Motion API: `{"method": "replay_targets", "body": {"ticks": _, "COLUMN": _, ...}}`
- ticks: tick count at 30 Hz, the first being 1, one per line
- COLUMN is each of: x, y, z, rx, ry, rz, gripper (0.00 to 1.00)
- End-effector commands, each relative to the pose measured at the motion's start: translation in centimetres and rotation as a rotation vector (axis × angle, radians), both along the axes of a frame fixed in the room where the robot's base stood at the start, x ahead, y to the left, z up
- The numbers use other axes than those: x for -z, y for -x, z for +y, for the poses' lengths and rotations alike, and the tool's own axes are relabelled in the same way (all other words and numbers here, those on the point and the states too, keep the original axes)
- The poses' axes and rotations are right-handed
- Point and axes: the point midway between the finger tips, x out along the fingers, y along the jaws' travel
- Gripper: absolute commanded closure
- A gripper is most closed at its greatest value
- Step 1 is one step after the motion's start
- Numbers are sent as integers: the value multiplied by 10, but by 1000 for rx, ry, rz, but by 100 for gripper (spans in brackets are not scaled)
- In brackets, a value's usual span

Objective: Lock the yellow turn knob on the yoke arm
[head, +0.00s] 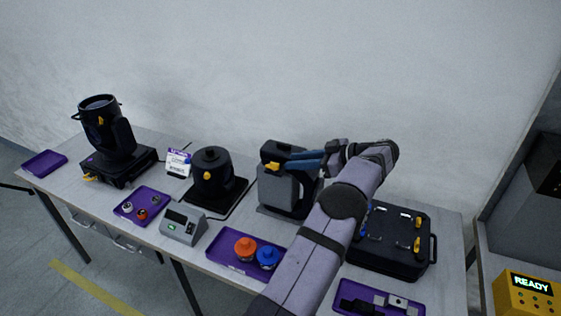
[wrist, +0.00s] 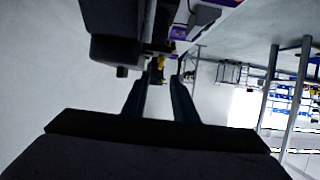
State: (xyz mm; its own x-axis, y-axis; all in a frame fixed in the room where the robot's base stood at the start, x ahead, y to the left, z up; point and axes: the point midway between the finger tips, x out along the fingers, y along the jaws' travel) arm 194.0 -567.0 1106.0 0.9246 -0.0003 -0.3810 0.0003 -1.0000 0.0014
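A yellow knob (head: 271,165) sits on the face of an upright grey and black unit (head: 284,190) in the head view. Another small yellow part (head: 100,120) shows on the yoke of the black moving-head light (head: 116,135) at the far left. I cannot tell for sure which is the task's knob. My gripper (head: 290,158) has its blue fingers pointing left at the upper part of the grey unit. In the wrist view the fingers (wrist: 165,78) are apart with nothing held. A yellow piece (wrist: 161,62) shows beyond their tips; its distance is unclear.
A black pot-like lamp (head: 211,172) stands left of the grey unit. A purple tray (head: 223,262) holds orange and blue knobbed pieces in front. A black case (head: 393,245) lies to the right, behind my arm. A small grey display box (head: 183,227) stands near the front edge.

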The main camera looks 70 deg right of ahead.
Motion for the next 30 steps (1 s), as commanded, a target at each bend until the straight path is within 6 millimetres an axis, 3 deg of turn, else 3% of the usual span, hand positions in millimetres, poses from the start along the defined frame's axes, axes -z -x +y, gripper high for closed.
{"method": "replay_targets", "body": {"ticks": 12, "x": 17, "y": -47, "z": 1, "rx": -1, "ry": -4, "rz": 0, "gripper": 74}}
{"method": "replay_targets", "body": {"ticks": 25, "x": 23, "y": -56, "z": 0, "rx": 0, "ry": -1, "rz": 2, "gripper": 74}}
{"method": "replay_targets", "body": {"ticks": 26, "x": 23, "y": -56, "z": 0, "rx": 0, "ry": -1, "rz": 2, "gripper": 77}}
{"method": "replay_targets", "body": {"ticks": 29, "x": 23, "y": -56, "z": 0, "rx": 0, "ry": -1, "rz": 2, "gripper": 100}}
{"method": "replay_targets", "body": {"ticks": 30, "x": 23, "y": -56, "z": 0, "rx": 0, "ry": -1, "rz": 2, "gripper": 100}}
